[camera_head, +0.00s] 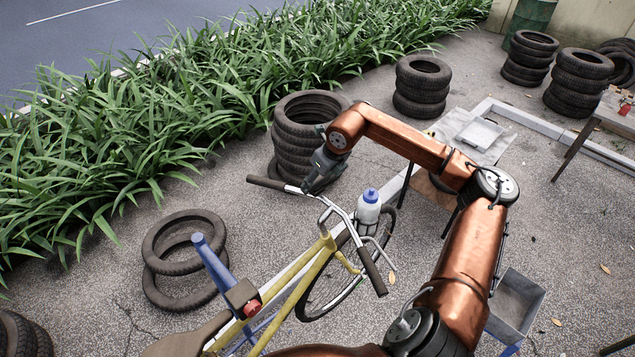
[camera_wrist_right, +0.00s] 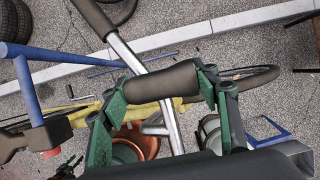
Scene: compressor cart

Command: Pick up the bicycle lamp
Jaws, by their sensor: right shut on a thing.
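In the right wrist view, a dark grey, rounded cylinder (camera_wrist_right: 160,82), which I take to be the bicycle lamp, lies crosswise between the green fingers of my right gripper (camera_wrist_right: 158,88). The fingers are shut on its two ends. Behind it, the bicycle's silver handlebar runs past; I cannot tell whether the lamp touches it. In the head view, my right gripper (camera_head: 316,182) is just above the handlebar (camera_head: 330,205) of the yellow bicycle (camera_head: 300,262), and the lamp cannot be made out there. My left gripper is not in view.
A blue-capped white bottle (camera_head: 368,212) is close beside the handlebar. A blue stand with a clamp (camera_head: 243,298) holds the bicycle. A tyre stack (camera_head: 297,150) stands behind the gripper. Two tyres (camera_head: 183,260) lie left. A low table (camera_head: 478,135) is at right.

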